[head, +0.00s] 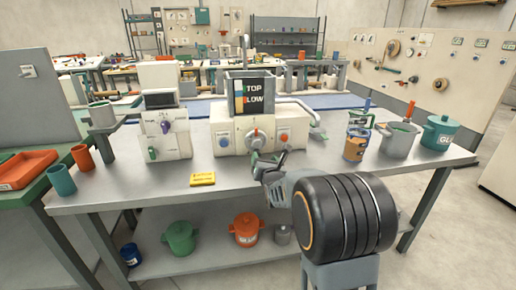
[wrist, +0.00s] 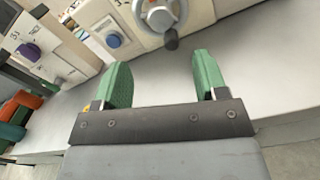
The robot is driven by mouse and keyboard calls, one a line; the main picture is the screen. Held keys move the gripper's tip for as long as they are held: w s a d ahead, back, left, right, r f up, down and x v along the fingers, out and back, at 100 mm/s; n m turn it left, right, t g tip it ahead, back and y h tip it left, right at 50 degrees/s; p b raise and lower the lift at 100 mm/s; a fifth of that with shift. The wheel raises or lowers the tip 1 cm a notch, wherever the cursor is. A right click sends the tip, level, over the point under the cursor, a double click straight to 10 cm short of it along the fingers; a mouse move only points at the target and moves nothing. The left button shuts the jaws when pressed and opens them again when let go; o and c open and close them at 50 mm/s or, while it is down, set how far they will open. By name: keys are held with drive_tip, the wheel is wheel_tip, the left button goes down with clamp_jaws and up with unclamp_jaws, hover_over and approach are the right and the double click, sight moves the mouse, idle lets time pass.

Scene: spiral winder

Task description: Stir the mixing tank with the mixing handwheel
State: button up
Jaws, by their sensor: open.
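My gripper (head: 268,159) is open and empty, just in front of and below the wheel. In the wrist view its green fingers (wrist: 162,66) are apart, with the grip beyond their tips.
Blue (head: 223,141) and orange (head: 284,138) knobs flank the wheel. A second machine (head: 165,132) stands left, with a yellow block (head: 202,179) in front. A brown-labelled can (head: 356,145), grey pot (head: 399,141) and teal pot (head: 440,134) stand right. The table front is mostly clear.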

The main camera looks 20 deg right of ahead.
sight(258, 144)
drive_tip(key=x, duration=1.2)
drive_tip(key=c, duration=0.9)
